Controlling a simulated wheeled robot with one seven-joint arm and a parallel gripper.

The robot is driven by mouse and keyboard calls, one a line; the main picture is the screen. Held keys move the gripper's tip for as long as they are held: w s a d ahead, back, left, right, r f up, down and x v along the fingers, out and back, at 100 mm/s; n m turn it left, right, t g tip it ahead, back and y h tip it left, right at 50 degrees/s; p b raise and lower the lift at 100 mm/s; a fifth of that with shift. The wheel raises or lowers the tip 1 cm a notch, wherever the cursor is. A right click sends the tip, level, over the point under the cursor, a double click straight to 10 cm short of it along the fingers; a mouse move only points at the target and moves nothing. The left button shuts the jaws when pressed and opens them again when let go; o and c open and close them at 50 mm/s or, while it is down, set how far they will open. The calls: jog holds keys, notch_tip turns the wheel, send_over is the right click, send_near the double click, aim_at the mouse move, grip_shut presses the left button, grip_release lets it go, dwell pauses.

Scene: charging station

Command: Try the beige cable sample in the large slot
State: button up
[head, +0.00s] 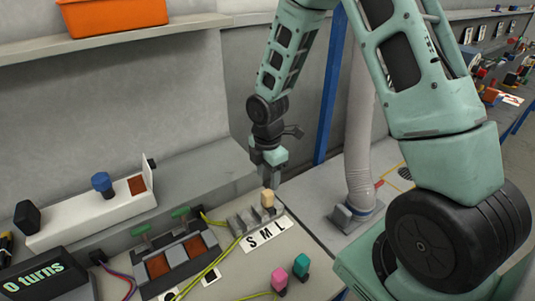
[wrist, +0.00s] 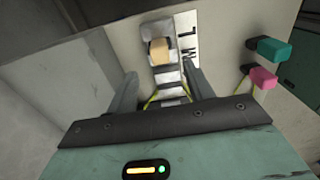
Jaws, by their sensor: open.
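The beige cable sample (head: 268,198) stands upright at the far end of the grey slot block (head: 240,223), at the slot by the L on the label (head: 266,235). Its lower part is hidden, so its depth in the slot cannot be told. In the wrist view the beige sample (wrist: 160,50) shows beyond my fingers, at the same end of the block. My gripper (head: 270,178) is just above the sample, pointing down. Its fingers (wrist: 159,82) are apart with nothing held between them. The other slots look empty.
A pink sample (head: 279,280) and a teal sample (head: 301,266) stand in front of the block. Yellow cables (head: 215,262) run beside it. A device with green handles (head: 180,213) is to the left. A grey hose (head: 358,150) rises to the right.

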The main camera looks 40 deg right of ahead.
notch_tip(320, 180, up, 8)
jog(key=shift+f, duration=0.1)
dwell(0.9)
jog(key=s+a+r+m, duration=0.45)
jog(key=s+a, duration=0.45)
jog(key=a, duration=0.3)
jog(key=s+a+r+m, duration=0.1)
jog(key=s+a+m, duration=0.2)
jog(key=s, duration=0.4)
jog(key=s+a+r+m, duration=0.2)
jog(key=s+a+m, duration=0.1)
jog(key=s, duration=0.3)
jog(key=shift+s+a+r+y, duration=0.3)
jog(key=shift+s+a, duration=0.1)
